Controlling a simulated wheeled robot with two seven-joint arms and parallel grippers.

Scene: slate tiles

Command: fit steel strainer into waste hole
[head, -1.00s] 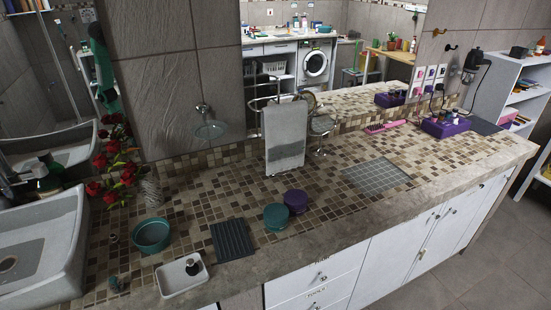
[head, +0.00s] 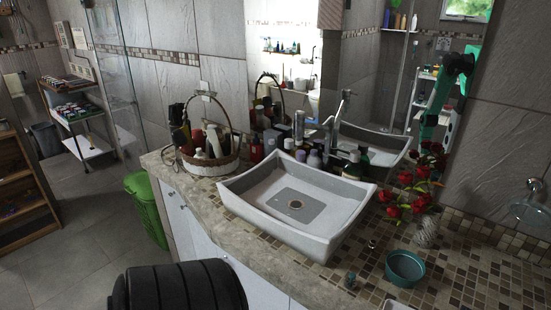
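The white rectangular sink basin (head: 245,203) sits on the counter in the middle of the head view. The round waste hole (head: 296,204) shows in its floor, dark inside a pale ring, within a grey patch. A small shiny object (head: 372,243) lies on the tiles to the right of the basin; it is too small to tell if it is the steel strainer. I see no strainer clearly. Neither of my grippers is in view.
A wicker basket (head: 212,165) of toiletries and several bottles stand behind the basin. Red flowers (head: 420,185), a teal bowl (head: 405,268) and a small teal item (head: 351,279) are to its right. A green bin (head: 146,205) stands on the floor at left.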

